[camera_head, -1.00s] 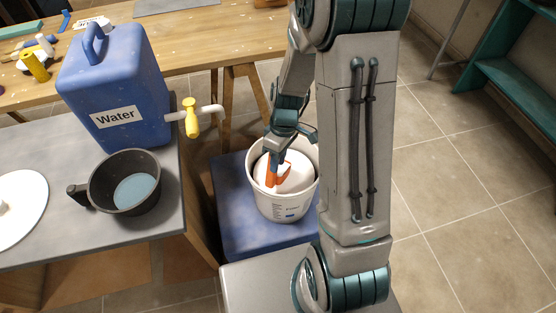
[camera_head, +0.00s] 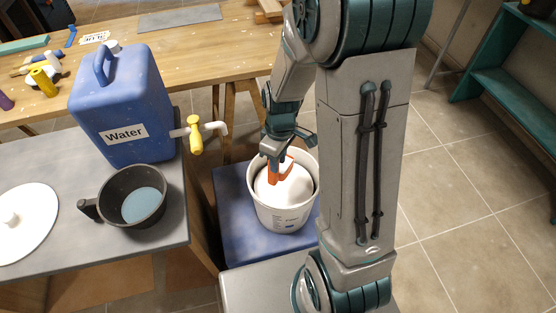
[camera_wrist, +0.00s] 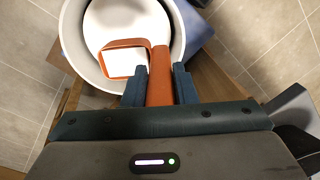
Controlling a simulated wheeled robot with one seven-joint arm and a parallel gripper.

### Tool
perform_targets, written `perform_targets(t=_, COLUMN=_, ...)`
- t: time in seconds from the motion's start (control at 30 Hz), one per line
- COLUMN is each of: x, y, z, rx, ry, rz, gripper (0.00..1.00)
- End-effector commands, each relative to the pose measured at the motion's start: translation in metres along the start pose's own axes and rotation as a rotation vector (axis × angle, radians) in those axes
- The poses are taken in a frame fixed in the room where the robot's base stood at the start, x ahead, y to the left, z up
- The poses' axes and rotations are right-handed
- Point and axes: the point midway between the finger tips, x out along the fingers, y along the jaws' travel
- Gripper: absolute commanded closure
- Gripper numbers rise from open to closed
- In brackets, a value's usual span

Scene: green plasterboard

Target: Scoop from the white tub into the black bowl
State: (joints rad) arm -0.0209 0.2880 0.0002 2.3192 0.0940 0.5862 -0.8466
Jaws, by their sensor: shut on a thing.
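The white tub (camera_head: 283,215) stands on a blue stand to the right of the grey table, with white material (camera_wrist: 118,20) inside. My gripper (camera_head: 277,158) is over the tub's mouth, shut on an orange scoop (camera_head: 282,173). In the wrist view the gripper's fingers (camera_wrist: 160,84) clasp the scoop's handle, and the scoop's square head (camera_wrist: 121,62) shows white inside. Whether the scoop touches the tub's contents I cannot tell. The black bowl (camera_head: 117,213), with a handle at its left, sits on the grey table and holds a blue-grey liquid or surface.
A blue water container (camera_head: 125,105) with a yellow tap (camera_head: 195,135) stands behind the bowl, its spout jutting toward the tub. A white lid (camera_head: 25,238) lies left of the bowl. A wooden bench (camera_head: 180,48) runs along the back.

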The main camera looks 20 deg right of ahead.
Motion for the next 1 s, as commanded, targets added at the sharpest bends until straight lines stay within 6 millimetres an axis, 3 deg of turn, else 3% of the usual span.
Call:
perform_targets(t=0.4, x=-0.03, y=-0.002, z=0.0, rx=0.0, ry=0.001, rz=0.065, gripper=1.0)
perform_targets(t=1.0, x=-0.031, y=-0.002, z=0.0, rx=0.001, ry=0.001, rz=0.072, gripper=1.0)
